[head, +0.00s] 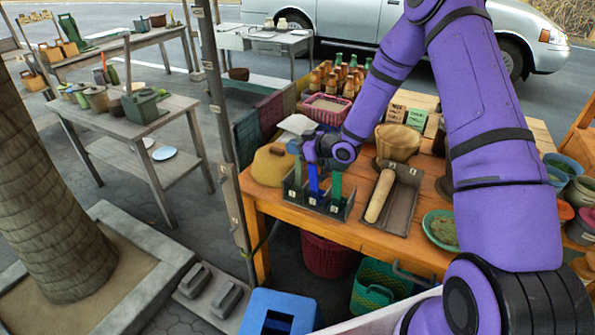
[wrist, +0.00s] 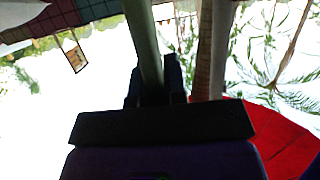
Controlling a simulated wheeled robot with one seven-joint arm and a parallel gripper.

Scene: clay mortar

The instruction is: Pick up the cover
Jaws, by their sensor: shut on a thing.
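The cover appears to be the tan dome (head: 268,168) with a small dark knob at the back left corner of the wooden table in the head view. It looks upright and low over the tabletop; I cannot tell whether its rim touches. My gripper (head: 294,148) reaches in from the right, its tips at the upper right of the dome, and is shut on it. The grip point is small and partly hidden. In the wrist view my dark fingers (wrist: 155,82) show close together.
A caddy (head: 318,200) with blue and green upright pieces stands just in front of my gripper. A grey tray (head: 401,205) with a roller is to its right. A clay-coloured bowl (head: 398,142) and several bottles stand behind. A stall pole (head: 213,75) rises left of the table.

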